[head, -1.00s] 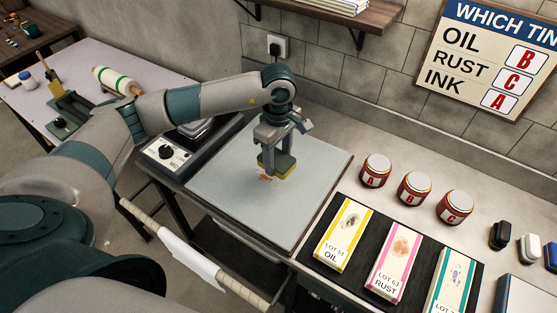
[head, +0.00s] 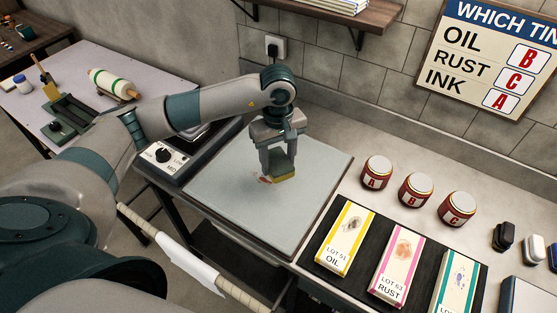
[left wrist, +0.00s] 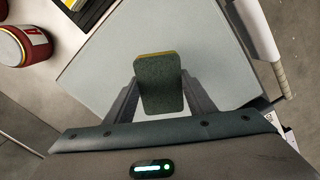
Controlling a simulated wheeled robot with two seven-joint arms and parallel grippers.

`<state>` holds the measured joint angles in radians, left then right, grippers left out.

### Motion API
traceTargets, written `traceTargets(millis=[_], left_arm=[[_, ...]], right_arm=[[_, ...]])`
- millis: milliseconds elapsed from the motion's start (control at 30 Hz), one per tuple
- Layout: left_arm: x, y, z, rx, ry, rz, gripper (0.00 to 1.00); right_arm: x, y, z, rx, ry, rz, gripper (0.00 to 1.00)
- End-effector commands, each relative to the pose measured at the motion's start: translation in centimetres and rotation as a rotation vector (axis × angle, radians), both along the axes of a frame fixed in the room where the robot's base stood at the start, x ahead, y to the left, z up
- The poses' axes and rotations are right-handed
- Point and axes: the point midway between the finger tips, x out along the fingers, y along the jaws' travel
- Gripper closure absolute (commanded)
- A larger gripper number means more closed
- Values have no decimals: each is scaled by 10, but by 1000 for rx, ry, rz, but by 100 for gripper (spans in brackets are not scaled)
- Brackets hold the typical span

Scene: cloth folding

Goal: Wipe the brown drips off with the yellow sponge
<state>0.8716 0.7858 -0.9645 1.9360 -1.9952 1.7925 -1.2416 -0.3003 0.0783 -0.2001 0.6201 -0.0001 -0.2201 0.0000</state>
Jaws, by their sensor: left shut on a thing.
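The yellow sponge (head: 287,177) has a dark green scouring side on top. My left gripper (head: 279,165) is shut on it, low over the grey board (head: 225,190). Brown-red drips (head: 265,180) show on the board just left of the sponge; part may be hidden behind it. In the left wrist view the sponge (left wrist: 159,86) sits between the fingers, green side toward the camera, with a thin yellow edge at its far end. I cannot tell whether the sponge touches the board. My right gripper is not in view.
Jars A (head: 376,172), B (head: 415,189) and C (head: 456,209) stand right of the board. Labelled lot cards, such as OIL (head: 345,238) and RUST (head: 396,268), lie in front of them. A control box with a knob (head: 163,155) is at the board's left. The board's front is clear.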

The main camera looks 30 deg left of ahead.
Motion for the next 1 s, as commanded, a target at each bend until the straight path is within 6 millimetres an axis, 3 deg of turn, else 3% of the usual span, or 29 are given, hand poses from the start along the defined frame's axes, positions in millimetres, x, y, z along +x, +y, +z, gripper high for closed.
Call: traceTargets(millis=[333, 767, 1000], left_arm=[[-7, 0, -1, 1, -1, -278, 72], [-7, 0, -1, 1, -1, -294, 72], [-9, -3, -15, -1, 0, -299, 72]], right_arm=[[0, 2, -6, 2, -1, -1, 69], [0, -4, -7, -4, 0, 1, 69], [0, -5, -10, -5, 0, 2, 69]])
